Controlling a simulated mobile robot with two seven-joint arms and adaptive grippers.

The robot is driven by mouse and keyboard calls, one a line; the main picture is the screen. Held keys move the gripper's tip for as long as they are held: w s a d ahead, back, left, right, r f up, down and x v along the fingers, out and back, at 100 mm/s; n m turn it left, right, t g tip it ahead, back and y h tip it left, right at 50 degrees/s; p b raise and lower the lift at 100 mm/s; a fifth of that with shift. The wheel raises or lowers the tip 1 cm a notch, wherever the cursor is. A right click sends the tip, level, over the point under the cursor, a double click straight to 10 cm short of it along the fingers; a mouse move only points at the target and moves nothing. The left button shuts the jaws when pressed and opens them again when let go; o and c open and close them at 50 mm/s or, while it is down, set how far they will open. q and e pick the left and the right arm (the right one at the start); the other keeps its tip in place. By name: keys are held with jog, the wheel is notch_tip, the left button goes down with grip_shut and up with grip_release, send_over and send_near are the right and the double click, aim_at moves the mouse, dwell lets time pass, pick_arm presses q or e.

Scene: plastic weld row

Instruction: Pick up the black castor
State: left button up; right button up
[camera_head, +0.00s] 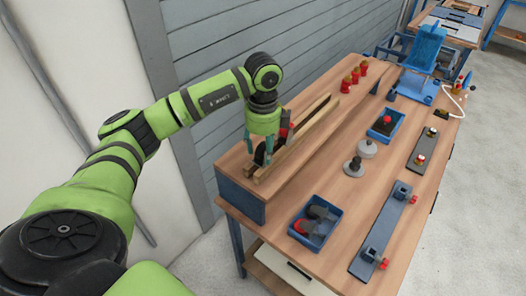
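My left gripper (258,150), with teal fingers, points down over the raised wooden shelf at the back left of the bench. Its fingers look spread apart. A black, wheel-like thing, which looks like the black castor (260,156), stands on the shelf low between the fingers, beside the wooden rails. The fingers partly hide it, and I cannot see clear contact. My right gripper is not in view.
Wooden rails (305,134) run along the shelf right beside the gripper, with a red and black item (285,122) behind. A blue bin (299,236) with dark and red parts, a grey round-based item (353,168) and another blue bin (376,136) stand on the bench.

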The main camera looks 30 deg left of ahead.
pick_arm(q)
grip_shut()
jog(key=shift+r, duration=0.15)
